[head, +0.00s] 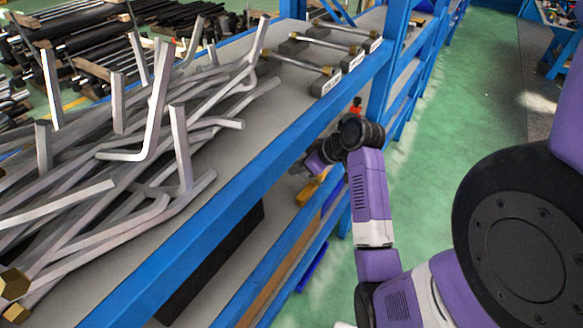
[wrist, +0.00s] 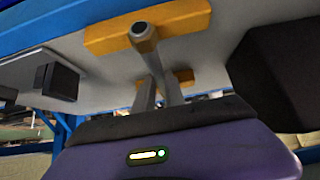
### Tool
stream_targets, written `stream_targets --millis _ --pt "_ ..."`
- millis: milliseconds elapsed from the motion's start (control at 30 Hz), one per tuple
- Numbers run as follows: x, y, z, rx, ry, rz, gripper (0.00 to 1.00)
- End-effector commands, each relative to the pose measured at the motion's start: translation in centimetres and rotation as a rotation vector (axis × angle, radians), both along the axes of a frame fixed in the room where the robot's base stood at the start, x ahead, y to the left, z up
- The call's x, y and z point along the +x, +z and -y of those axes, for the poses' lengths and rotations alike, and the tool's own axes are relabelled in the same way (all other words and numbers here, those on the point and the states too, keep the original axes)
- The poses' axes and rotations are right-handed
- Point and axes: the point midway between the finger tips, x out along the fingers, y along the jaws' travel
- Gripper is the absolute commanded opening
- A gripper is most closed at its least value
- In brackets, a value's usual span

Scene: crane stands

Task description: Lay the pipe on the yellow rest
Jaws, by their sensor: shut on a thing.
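The yellow rest (head: 308,190) is on the lower shelf in the head view, partly hidden by my arm. In the wrist view it shows as a near yellow block (wrist: 105,40) and a farther one (wrist: 184,76). The pipe (wrist: 144,34) is a grey tube, seen nearly end-on, its dark open end in front of the near block. My gripper (wrist: 160,95) is shut on the pipe; in the head view my gripper (head: 305,166) is small and reaches into the lower shelf. I cannot tell whether the pipe touches the rest.
A black box (wrist: 275,75) stands beside the rest; a smaller dark block (wrist: 57,80) is on the other side. A blue rack post (head: 385,80) and the upper shelf's blue edge (head: 250,165) are close to my arm.

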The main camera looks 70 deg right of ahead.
Motion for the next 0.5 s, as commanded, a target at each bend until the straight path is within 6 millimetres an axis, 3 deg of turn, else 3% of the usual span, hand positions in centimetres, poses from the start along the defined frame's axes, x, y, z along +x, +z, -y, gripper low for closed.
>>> stream_targets --millis 133,500 --pt "2.5 -0.4 0.6 -0.003 0.002 0.001 0.00" --pt "2.2 -0.6 0.5 0.000 0.000 0.001 0.00"
